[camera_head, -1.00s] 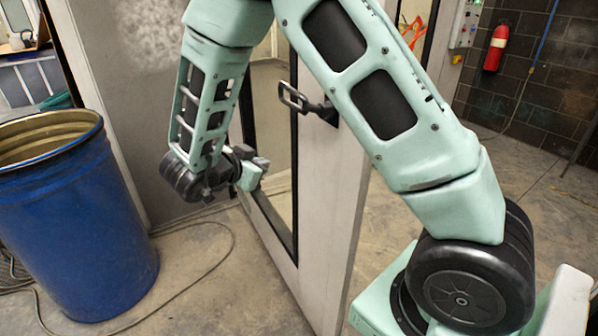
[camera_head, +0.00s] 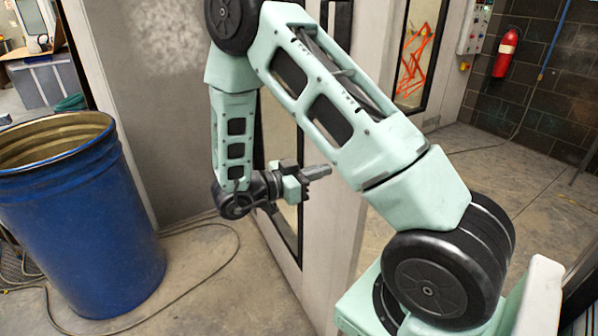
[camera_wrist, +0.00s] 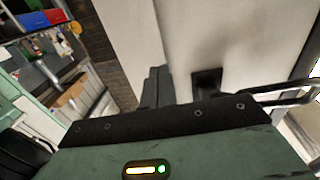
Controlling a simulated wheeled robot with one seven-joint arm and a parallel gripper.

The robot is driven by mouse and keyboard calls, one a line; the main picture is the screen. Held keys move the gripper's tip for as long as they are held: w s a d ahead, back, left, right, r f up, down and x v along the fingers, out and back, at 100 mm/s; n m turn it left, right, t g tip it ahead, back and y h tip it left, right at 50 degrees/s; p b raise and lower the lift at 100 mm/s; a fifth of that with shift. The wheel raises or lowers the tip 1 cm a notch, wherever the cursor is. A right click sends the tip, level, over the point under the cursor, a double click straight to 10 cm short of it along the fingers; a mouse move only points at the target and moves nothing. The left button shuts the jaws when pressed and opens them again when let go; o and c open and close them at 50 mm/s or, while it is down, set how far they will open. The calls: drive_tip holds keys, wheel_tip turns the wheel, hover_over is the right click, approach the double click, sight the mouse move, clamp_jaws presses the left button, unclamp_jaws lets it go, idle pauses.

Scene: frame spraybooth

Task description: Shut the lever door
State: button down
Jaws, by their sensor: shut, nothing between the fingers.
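The lever door (camera_head: 335,235) is a pale panel with a dark-framed window, standing open with its edge toward me in the head view. My gripper (camera_head: 318,172) is shut and empty, in front of the door face and pointing right; any contact cannot be told. My shut fingers (camera_wrist: 155,85) are left of the plate, apart from the handle.
A blue drum (camera_head: 80,220) stands on the floor at the left, with a cable (camera_head: 200,310) lying beside it. A red fire extinguisher (camera_head: 507,52) hangs on the dark brick wall at the back right. The floor right of the door is open.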

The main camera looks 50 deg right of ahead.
drive_tip(key=shift+p+x, duration=0.6)
drive_tip(key=shift+x, duration=1.65)
